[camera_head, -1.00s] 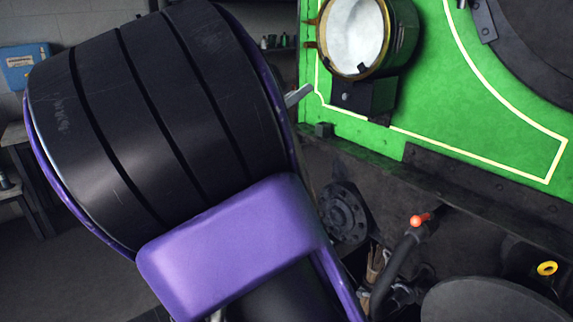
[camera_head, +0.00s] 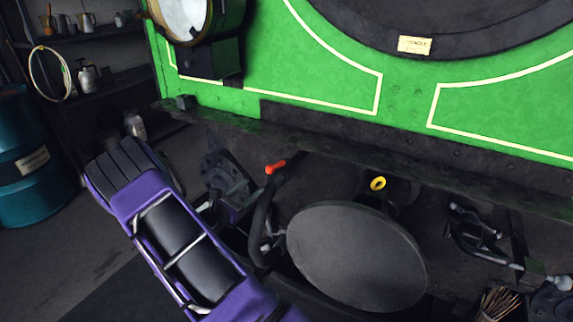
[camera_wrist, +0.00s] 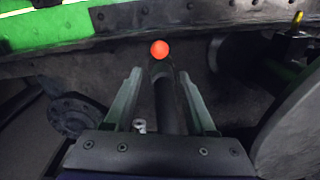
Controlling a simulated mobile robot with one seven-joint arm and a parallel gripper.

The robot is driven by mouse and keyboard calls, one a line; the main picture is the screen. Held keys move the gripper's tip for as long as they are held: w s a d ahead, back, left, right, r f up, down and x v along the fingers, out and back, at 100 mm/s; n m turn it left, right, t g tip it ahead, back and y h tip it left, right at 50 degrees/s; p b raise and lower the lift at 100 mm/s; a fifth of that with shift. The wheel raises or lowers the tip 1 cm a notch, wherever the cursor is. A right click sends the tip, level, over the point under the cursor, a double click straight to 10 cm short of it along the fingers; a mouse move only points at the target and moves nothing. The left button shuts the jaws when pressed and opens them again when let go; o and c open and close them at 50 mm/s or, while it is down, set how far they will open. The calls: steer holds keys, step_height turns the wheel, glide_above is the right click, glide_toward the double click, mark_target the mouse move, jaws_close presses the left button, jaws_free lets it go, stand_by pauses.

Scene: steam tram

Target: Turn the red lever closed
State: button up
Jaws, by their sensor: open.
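The red lever (camera_head: 275,167) is a small orange-red handle at the top of a dark curved pipe (camera_head: 262,215), below the green front of the tram. In the wrist view the red lever (camera_wrist: 159,49) shows as a round end, straight ahead and just beyond the fingertips. My gripper (camera_wrist: 160,74) is open. Its two fingers stand either side of the dark pipe, with nothing seen clamped between them.
A round grey buffer (camera_head: 357,255) stands right of the lever, close to the pipe. A yellow ring (camera_head: 378,183) is behind it. The dark beam (camera_head: 330,150) runs above the lever. More hoses hang at the right. A blue drum (camera_head: 28,160) stands far left.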

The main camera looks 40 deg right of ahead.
mark_target(281, 162)
steer(key=b+x, duration=0.1)
steer(key=x, duration=1.6)
steer(key=shift+w+a+r, duration=0.1)
steer(key=shift+w, duration=0.05)
jaws_close()
stand_by(0.7)
